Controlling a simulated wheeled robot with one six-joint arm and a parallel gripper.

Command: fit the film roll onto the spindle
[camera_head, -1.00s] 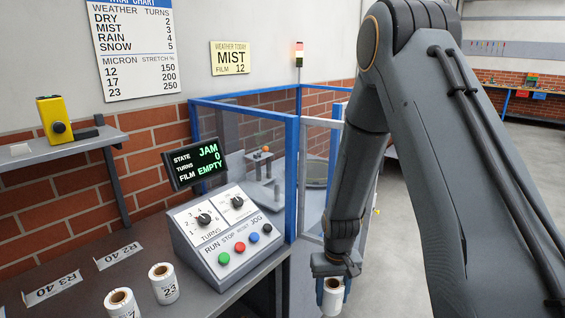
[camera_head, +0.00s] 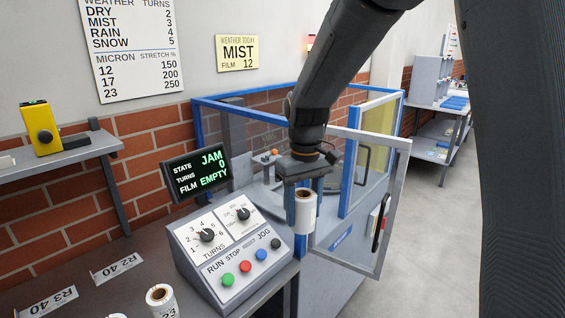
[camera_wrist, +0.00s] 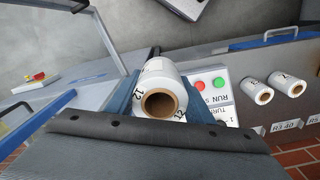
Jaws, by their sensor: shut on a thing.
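My gripper (camera_head: 304,198) is shut on a white film roll (camera_head: 305,215) with a brown cardboard core. The roll hangs upright between the fingers, in front of the wrapping cell's open door. In the wrist view the same roll (camera_wrist: 160,88) shows its open core and the mark 12. The cell (camera_head: 243,105) has blue posts. Inside it, partly hidden behind my arm, is a grey mechanism (camera_head: 262,170) with a small orange part. I cannot tell which part is the spindle.
The control panel (camera_head: 235,250) stands left of my gripper; its display (camera_head: 196,172) reads JAM, 0, EMPTY. The cell door (camera_head: 365,200) stands open to the right of the roll. Two other rolls stand on the bench, one (camera_head: 160,298) marked 23. Free floor lies at right.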

